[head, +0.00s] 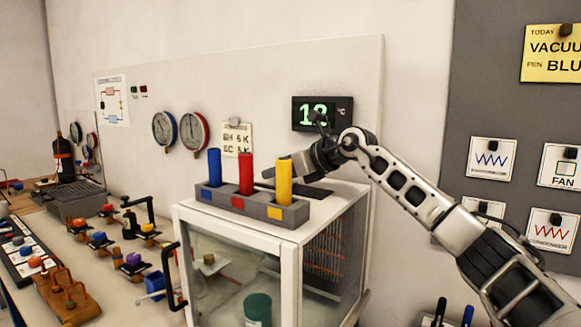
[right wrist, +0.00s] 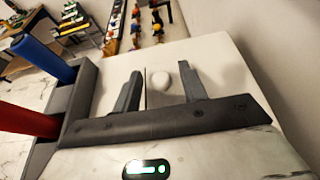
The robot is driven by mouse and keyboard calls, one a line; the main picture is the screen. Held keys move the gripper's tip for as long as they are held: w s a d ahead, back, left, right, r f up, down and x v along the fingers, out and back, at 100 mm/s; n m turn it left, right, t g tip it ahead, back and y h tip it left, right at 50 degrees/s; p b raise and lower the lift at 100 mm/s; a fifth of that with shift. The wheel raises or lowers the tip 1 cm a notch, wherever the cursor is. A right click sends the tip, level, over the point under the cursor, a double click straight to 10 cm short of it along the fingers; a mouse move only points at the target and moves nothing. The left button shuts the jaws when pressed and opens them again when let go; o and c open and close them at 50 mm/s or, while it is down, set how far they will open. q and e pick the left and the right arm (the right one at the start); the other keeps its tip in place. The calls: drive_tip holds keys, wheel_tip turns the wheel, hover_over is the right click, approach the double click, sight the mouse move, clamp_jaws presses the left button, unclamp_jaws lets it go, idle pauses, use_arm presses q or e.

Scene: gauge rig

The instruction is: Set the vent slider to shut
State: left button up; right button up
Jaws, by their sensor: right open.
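A flat dark strip (head: 316,191), which looks like part of the vent slider, lies on top of the white cabinet (head: 240,222), behind the holder with coloured cylinders. My right gripper (head: 274,170) is low over the cabinet top, pointing left. In the right wrist view, my right gripper (right wrist: 160,88) has its two grey fingers apart. My left gripper is not in view.
A grey holder (head: 210,203) with blue (head: 214,167), red (head: 245,173) and yellow (head: 284,180) cylinders stands close to my right gripper. A digital display (head: 322,114) is on the wall panel behind. The bench at left is crowded with small fittings.

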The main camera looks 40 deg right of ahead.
drive_tip(key=b+v, duration=0.3)
drive_tip(key=v, duration=1.2)
drive_tip(key=shift+s+d+r+b, duration=0.1)
drive_tip(key=shift+s+d+b, duration=0.1)
drive_tip(key=shift+s+b, duration=0.15)
